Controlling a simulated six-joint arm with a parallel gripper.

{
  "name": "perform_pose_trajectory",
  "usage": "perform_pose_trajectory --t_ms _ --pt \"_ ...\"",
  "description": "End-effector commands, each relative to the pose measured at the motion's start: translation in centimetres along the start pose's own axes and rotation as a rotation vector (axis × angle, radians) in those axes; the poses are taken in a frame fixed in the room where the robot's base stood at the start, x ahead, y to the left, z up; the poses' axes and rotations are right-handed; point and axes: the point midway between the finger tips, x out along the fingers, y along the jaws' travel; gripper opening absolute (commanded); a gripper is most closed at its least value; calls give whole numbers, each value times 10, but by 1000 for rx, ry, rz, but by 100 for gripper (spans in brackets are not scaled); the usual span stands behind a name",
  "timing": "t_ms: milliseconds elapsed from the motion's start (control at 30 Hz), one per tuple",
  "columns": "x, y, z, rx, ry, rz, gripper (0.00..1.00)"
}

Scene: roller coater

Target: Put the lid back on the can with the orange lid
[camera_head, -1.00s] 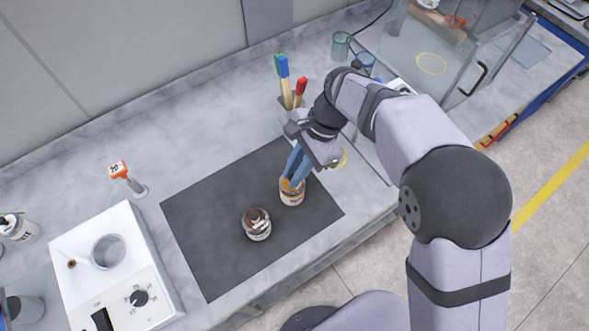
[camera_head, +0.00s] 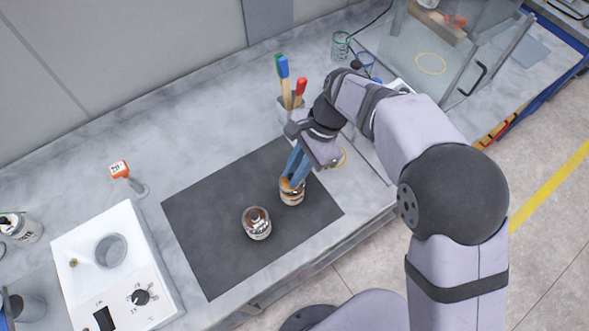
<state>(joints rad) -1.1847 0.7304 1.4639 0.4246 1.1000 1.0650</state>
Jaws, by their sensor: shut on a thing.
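A can with orange at its top (camera_head: 291,197) stands upright on the dark mat (camera_head: 205,215), right of the mat's middle. My gripper (camera_head: 291,183) points down at this can's top, its blue fingers closed on the orange lid (camera_head: 285,182). The fingers hide much of the lid, and I cannot tell whether it is fully seated on the rim. A second can (camera_head: 257,223) with a brownish, metallic top stands on the mat to the left and nearer the front, apart from the first.
A white heating device with a round well (camera_head: 140,297) stands at the front left. An orange-headed stand (camera_head: 120,170) is behind it. A holder with brushes (camera_head: 290,90) stands behind my gripper. A glass enclosure (camera_head: 440,60) is at the back right. The mat's left part is clear.

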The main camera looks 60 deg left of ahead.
Motion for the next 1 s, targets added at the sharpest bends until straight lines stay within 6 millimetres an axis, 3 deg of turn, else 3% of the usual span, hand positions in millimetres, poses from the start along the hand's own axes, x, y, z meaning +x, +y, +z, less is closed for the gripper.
perform_pose_trajectory --t_ms 267,300,400,600,700,1000 --pt "0 0 0 0 0 1 0" --pt "0 0 0 0 0 1 17" --pt "0 0 0 0 0 1 36" --pt "0 0 0 0 0 0 36" --pt "0 0 0 0 0 1 55" --pt "0 0 0 0 0 1 55"
